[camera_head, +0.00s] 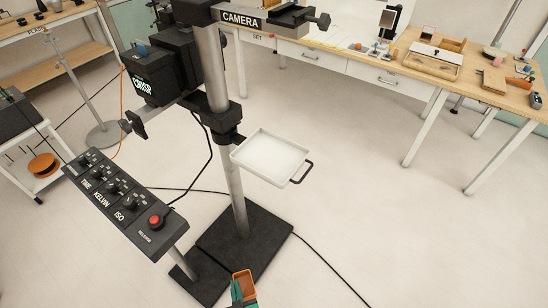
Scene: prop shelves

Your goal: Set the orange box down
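The orange box (243,280) is small and open-topped, at the bottom edge of the head view, in front of the dark base plate. My gripper (242,297), with dark and green parts, is at the box's near end and appears closed around it. The lower part of the box and most of the gripper are cut off by the frame. A white shallow tray (268,157) with a dark handle is fixed on the camera stand's column. It is empty.
The camera stand's black base (245,243) lies on the floor ahead. A panel with knobs and a red button (155,221) stands to the left. A wooden workbench (440,70) with trays and boxes is at the back right. Cables cross the floor; the right floor is clear.

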